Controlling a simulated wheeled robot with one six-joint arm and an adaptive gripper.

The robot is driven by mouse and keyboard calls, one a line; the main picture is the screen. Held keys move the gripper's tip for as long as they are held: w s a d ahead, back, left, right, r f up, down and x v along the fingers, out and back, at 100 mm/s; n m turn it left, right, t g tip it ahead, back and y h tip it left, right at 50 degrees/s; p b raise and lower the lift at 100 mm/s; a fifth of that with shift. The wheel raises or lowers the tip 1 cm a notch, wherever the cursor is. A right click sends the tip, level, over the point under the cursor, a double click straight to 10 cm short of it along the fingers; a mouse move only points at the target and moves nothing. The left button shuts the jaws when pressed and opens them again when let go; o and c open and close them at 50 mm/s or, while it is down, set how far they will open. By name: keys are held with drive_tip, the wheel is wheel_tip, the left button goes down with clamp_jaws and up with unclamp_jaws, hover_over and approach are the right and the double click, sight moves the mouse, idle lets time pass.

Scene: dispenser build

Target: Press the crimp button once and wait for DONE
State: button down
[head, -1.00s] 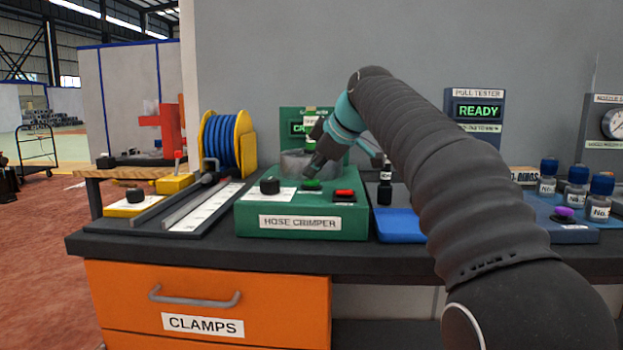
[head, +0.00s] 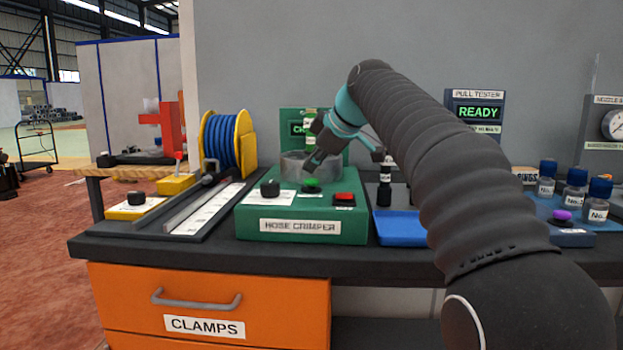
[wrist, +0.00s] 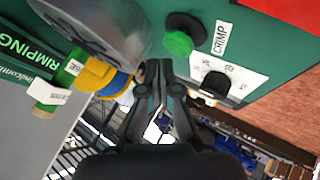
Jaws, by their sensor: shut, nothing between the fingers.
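The green hose crimper (head: 345,228) stands on the bench with a green crimp button (head: 312,185) on its top. In the wrist view the green button (wrist: 177,43) sits beside a CRIMP label (wrist: 219,38). My gripper (head: 312,165) is shut and empty, just above and behind the button in the head view. In the wrist view its fingertips (wrist: 158,68) show apart from the button. The crimper's display (wrist: 22,48) shows green letters reading "RIMPING", cut off at the edge. In the head view my gripper hides part of this display.
A red button (head: 345,198) and a black knob (head: 270,187) flank the green one. The grey crimper head (wrist: 105,28) is close to my fingers. A blue hose reel (head: 228,140) stands left, a blue tray (head: 400,228) right. The pull tester (head: 478,112) reads READY.

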sight(313, 181)
wheel_tip(313, 181, up, 3)
drive_tip(key=p, duration=0.2)
drive_tip(key=shift+f+p, duration=0.2)
drive_tip(key=shift+p, duration=0.1)
drive_tip(key=shift+r+p, duration=0.5)
drive_tip(key=shift+r, duration=0.7)
drive_tip(key=s+d+f+m, duration=0.1)
drive_tip(key=s, duration=0.1)
drive_tip(key=s+d+f+m+h, duration=0.1)
drive_tip(key=s+d, duration=0.1)
drive_tip(key=s+d+f+m, duration=0.1)
drive_tip(key=s+d+m, duration=0.1)
drive_tip(key=shift+s+d+h, duration=0.15)
drive_tip(key=shift+s+h, duration=0.15)
drive_tip(key=shift+s, duration=0.05)
drive_tip(key=s+d+f+m+h, duration=0.1)
drive_tip(key=s+d+f+m, duration=0.3)
drive_tip(key=s+f, duration=0.5)
drive_tip(key=s+d+f+m+g+h, duration=0.1)
drive_tip(key=s+d+f+m, duration=0.3)
drive_tip(key=s+f, duration=0.6)
drive_tip(key=s+d+f+m+h, duration=0.2)
drive_tip(key=s+d+f+m, duration=0.3)
drive_tip(key=s+f, duration=0.4)
drive_tip(key=shift+s+d+f, duration=0.15)
drive_tip(key=shift+s+d, duration=0.2)
drive_tip(key=shift+s, duration=0.9)
